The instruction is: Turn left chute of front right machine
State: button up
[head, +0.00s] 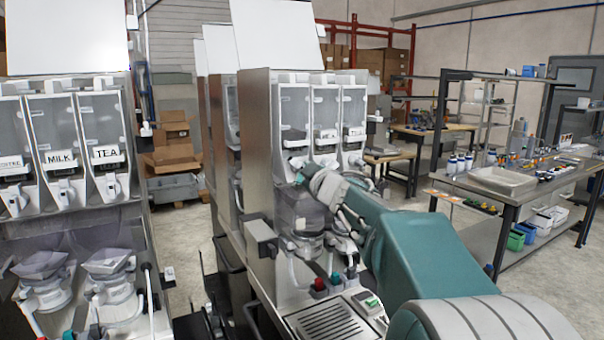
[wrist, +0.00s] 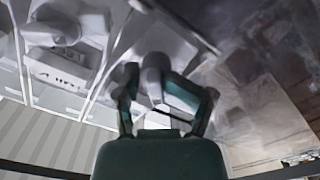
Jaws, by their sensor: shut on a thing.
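The front right machine (head: 257,140) stands in the middle of the head view, with three clear canisters side by side. Its left canister (head: 294,108) has a white chute (head: 296,161) low on its front. My gripper (head: 299,179) reaches in from the right and is at this left chute, partly covering it. In the wrist view my gripper (wrist: 166,88) has its two fingers around the pale chute (wrist: 154,72), shut on it. The chute's exact turn angle is hard to tell. Another pale chute (wrist: 62,22) with a label plate shows at the upper left there.
Below the canisters are clear mixing bowls (head: 302,212), red and green knobs (head: 325,283) and a drip grille (head: 330,318). Another machine (head: 65,190) with MILK and TEA labels stands at the left. A workbench (head: 500,190) stands at the right, with open floor before it.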

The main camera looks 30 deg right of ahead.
jog(key=m, duration=0.3)
jog(key=shift+m, duration=2.3)
jog(key=o, duration=0.7)
jog(key=shift+w, duration=0.1)
jog(key=shift+c, duration=0.2)
jog(key=s, duration=1.2)
jog(key=shift+f, duration=0.15)
jog(key=shift+d, duration=0.15)
